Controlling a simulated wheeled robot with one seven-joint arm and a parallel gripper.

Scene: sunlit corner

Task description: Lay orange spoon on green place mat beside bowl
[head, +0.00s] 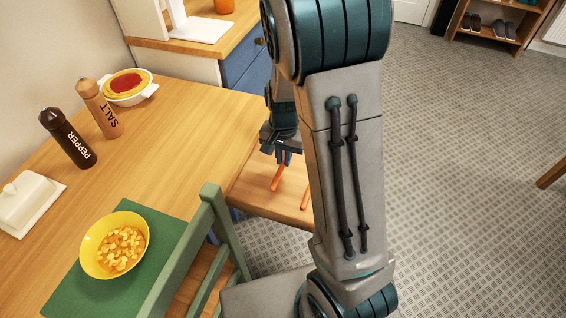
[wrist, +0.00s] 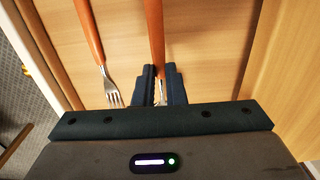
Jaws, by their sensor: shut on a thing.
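The orange-handled spoon (wrist: 155,32) is between the fingers of my gripper (wrist: 160,88) in the wrist view. Its metal end is mostly hidden by the fingers. In the head view my gripper (head: 284,156) is low over a light wooden open drawer at the table's edge, with the orange handle (head: 277,178) below it. I cannot tell whether the spoon is clear of the wood. The green place mat (head: 166,238) lies on the table at the lower left. The yellow bowl (head: 84,262) of food sits on it.
An orange-handled fork (wrist: 92,35) lies beside the spoon in the drawer (wrist: 215,45), whose walls rise at the sides. A green chair (head: 222,228) stands against the mat's side of the table. A pepper mill (head: 66,138), salt mill (head: 98,108) and white butter dish (head: 28,203) stand left.

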